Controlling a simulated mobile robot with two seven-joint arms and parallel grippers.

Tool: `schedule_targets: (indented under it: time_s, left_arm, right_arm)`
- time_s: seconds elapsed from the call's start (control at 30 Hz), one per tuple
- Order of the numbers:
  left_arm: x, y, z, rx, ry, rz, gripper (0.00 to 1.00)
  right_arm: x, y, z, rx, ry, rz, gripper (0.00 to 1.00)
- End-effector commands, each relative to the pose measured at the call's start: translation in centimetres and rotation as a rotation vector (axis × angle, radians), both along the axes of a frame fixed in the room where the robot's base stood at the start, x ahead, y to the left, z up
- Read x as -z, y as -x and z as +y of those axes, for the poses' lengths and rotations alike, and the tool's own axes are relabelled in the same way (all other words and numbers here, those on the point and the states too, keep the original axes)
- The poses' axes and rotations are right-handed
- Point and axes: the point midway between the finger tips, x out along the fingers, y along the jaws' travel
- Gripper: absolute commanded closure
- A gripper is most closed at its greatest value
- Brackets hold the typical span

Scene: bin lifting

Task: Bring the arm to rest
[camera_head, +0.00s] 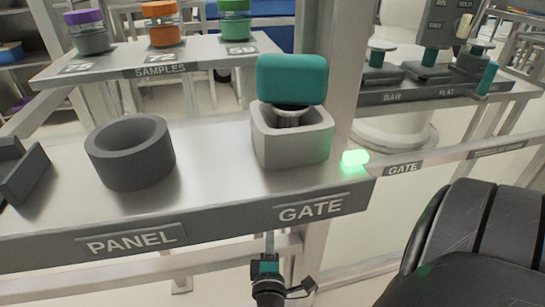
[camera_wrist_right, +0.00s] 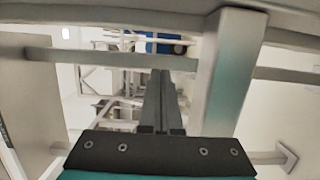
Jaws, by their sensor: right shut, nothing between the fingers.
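My right gripper (camera_head: 270,237) is low in the head view, in front of and below the front edge of the bench (camera_head: 222,215), near the GATE label. Its fingers point away from me. In the right wrist view my right gripper (camera_wrist_right: 161,75) has its two dark fingers together with nothing between them. That view looks beneath the bench, past pale rails and a post. My dark right arm fills the lower right of the head view. My left gripper does not show.
A teal-topped block sits in a grey square holder (camera_head: 290,145) by GATE, with a lit green lamp (camera_head: 355,158) beside it. A dark ring (camera_head: 131,153) stands by PANEL. A sample shelf (camera_head: 160,60) is behind. A pale post (camera_wrist_right: 228,80) stands close to the right gripper.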

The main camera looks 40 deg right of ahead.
Motion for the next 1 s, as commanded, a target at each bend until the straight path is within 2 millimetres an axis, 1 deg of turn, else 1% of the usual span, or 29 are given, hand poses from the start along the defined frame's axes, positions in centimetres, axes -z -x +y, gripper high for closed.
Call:
schedule_targets:
  time_s: [0.03, 0.2, 0.43, 0.6, 0.87, 1.0]
  left_arm:
    - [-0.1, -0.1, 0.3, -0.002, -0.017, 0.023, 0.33]
    - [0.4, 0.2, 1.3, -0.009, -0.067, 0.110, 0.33]
    - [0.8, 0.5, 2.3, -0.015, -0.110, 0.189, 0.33]
    - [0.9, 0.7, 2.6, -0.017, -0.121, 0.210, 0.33]
    - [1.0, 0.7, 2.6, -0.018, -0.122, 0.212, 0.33]
    - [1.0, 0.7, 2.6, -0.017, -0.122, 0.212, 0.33]
  right_arm:
    - [-0.1, 0.6, 0.8, -0.002, -0.003, 0.003, 1.00]
    - [-0.1, 2.5, 2.6, -0.002, -0.004, 0.002, 1.00]
    - [0.0, 4.1, 4.4, -0.003, -0.002, 0.001, 1.00]
    - [0.0, 4.6, 4.9, -0.003, -0.002, -0.001, 1.00]
    - [0.1, 4.6, 4.8, -0.001, -0.008, 0.001, 1.00]
    - [0.7, 4.9, 4.5, 0.021, -0.086, 0.021, 1.00]
